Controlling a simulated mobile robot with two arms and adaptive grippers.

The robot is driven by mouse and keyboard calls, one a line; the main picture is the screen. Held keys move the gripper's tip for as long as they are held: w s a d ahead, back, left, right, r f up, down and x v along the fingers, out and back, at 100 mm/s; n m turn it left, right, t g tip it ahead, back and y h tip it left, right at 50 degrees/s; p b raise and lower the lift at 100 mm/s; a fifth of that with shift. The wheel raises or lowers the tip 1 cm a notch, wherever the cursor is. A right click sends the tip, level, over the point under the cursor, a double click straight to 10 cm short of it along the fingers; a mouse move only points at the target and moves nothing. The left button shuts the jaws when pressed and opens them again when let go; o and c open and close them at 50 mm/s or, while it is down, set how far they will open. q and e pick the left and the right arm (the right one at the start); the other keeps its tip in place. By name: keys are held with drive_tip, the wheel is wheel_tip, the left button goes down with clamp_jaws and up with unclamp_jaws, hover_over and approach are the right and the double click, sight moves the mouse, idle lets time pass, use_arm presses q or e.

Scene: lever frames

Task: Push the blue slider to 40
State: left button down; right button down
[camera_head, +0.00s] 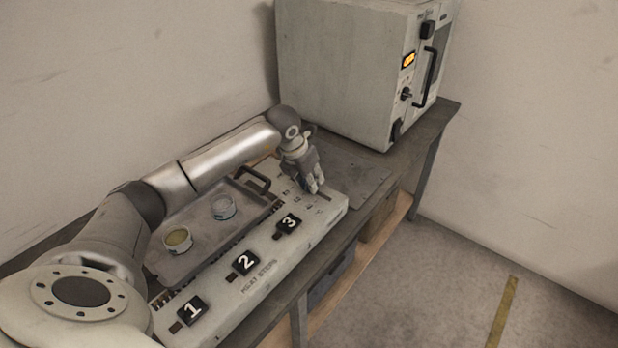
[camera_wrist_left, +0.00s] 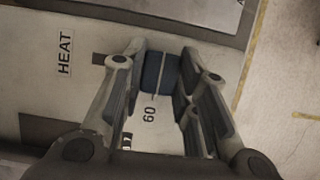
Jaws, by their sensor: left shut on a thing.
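The blue slider (camera_wrist_left: 158,72) is a small dark blue block with a pale line, seen in the left wrist view. It sits on the pale control panel (camera_wrist_left: 60,100), close to the printed number 60 (camera_wrist_left: 149,114). My left gripper (camera_head: 314,187) reaches down to the far right end of the panel in the head view and hides the slider there. In the left wrist view its two fingers are closed on the slider's sides. The 40 mark cannot be made out. My right gripper is not in view.
A HEAT label (camera_wrist_left: 65,53) is on the panel. Black numbered blocks, such as 3 (camera_head: 288,222), line its front. A grey tray (camera_head: 190,262) with two small round containers lies behind. A large oven-like box (camera_head: 340,75) stands at the back of the bench.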

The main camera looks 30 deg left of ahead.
use_arm(q)
drive_tip(key=shift+s+d, duration=0.15)
drive_tip(key=shift+d, duration=2.1)
drive_tip(key=c, duration=1.1)
unclamp_jaws()
drive_tip(key=shift+d, duration=0.1)
drive_tip(key=shift+r, duration=0.15)
drive_tip(key=shift+s+r, duration=0.15)
drive_tip(key=shift+r, duration=0.15)
drive_tip(key=v, duration=1.1)
drive_tip(key=shift+r, duration=0.1)
